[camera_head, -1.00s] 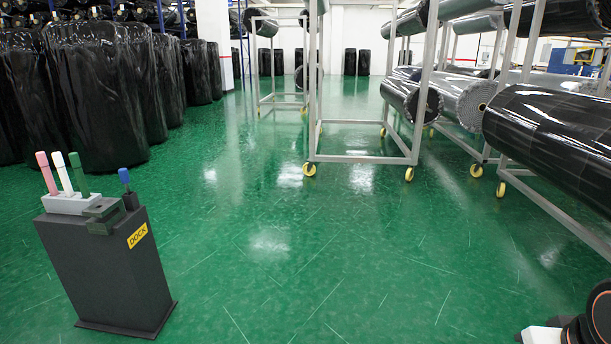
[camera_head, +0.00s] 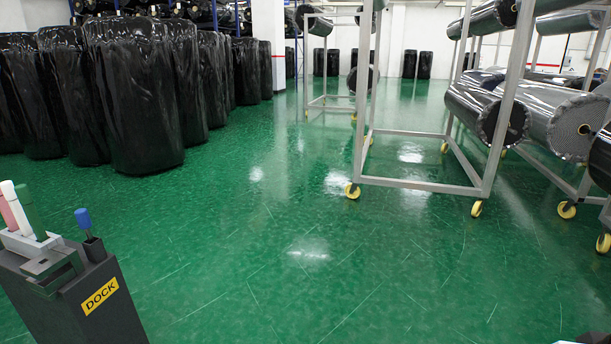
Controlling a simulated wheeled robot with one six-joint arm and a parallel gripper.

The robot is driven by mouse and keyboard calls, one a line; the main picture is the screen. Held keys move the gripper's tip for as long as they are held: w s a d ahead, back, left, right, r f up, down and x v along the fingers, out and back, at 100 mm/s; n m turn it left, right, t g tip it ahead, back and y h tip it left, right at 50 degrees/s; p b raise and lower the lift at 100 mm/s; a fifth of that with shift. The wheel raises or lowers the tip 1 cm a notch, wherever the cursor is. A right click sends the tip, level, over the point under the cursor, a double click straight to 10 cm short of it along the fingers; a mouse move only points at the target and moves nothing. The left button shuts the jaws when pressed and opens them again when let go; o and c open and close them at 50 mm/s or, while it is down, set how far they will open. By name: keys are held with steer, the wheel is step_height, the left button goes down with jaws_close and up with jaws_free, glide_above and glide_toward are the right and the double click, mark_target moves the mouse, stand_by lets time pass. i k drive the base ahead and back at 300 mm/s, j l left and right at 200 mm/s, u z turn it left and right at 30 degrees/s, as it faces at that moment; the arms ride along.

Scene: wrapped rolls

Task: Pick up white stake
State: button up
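The white stake (camera_head: 15,207) stands upright with a slight tilt in a light grey holder (camera_head: 30,243) on top of a dark dock stand (camera_head: 75,305) at the lower left. A pink stake (camera_head: 8,215) is just left of it and a green stake (camera_head: 30,212) just right of it, both close beside it. A blue-topped stake (camera_head: 84,222) stands apart in a dark holder at the right of the stand. The lower part of the white stake is hidden in the holder.
Tall black wrapped rolls (camera_head: 135,95) stand at the back left. Metal racks on yellow wheels (camera_head: 352,190) holding wrapped rolls (camera_head: 486,115) fill the right side. The green floor (camera_head: 300,250) between them is clear.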

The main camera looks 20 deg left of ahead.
mark_target(6, 187)
steer(key=i+u, duration=0.35)
steer(key=i, duration=0.3)
steer(key=i+l+u, duration=0.35)
steer(key=i, duration=0.3)
steer(key=j, duration=0.1)
